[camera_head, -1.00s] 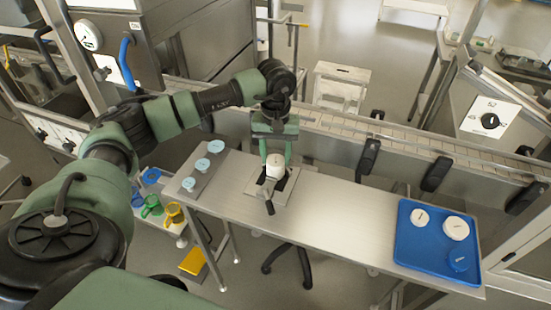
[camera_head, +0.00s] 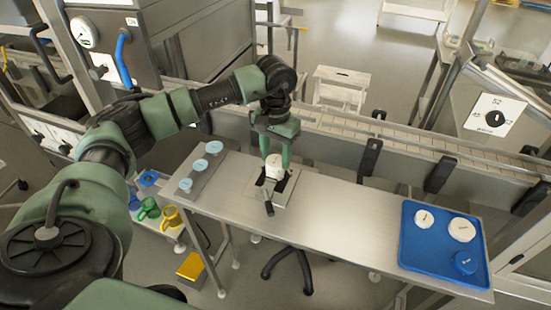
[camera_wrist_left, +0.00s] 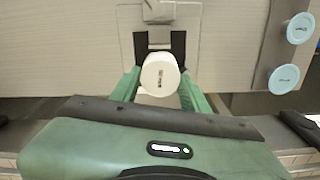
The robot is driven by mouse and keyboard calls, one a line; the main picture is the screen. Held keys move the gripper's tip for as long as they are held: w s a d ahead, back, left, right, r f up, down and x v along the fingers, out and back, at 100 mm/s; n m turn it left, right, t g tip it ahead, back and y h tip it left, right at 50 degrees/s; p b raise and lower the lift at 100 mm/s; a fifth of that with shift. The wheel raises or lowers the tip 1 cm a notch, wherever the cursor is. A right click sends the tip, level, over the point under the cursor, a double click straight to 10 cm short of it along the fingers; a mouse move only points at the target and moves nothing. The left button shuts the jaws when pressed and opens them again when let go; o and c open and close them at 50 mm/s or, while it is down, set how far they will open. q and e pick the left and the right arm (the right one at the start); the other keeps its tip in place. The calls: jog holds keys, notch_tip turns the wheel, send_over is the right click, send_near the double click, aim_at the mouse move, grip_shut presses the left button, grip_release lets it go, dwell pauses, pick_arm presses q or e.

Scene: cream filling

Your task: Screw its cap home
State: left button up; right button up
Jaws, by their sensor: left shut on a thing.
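A white jar with a white cap (camera_head: 274,162) stands upright in a dark-jawed clamp (camera_head: 270,190) on the metal table. In the left wrist view the cap's printed top (camera_wrist_left: 160,76) faces the camera. My left gripper (camera_head: 277,160) reaches down from above, its green fingers on either side of the cap. In the left wrist view the left gripper (camera_wrist_left: 160,88) is shut on the cap. The seam between cap and jar is too small to make out. My right gripper is not in view.
A blue tray (camera_head: 425,255) at the table's right end holds white lids and a blue one. Several light-blue-topped pieces (camera_head: 200,165) stand on a plate at the left. A conveyor (camera_head: 400,150) runs behind. The table's middle (camera_head: 345,215) is clear.

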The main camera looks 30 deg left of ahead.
pick_arm(q)
jog(key=shift+m+b, duration=0.35)
jog(key=shift+m, duration=0.75)
jog(key=o, duration=1.2)
jog(key=n, duration=0.4)
jog(key=shift+n, duration=1)
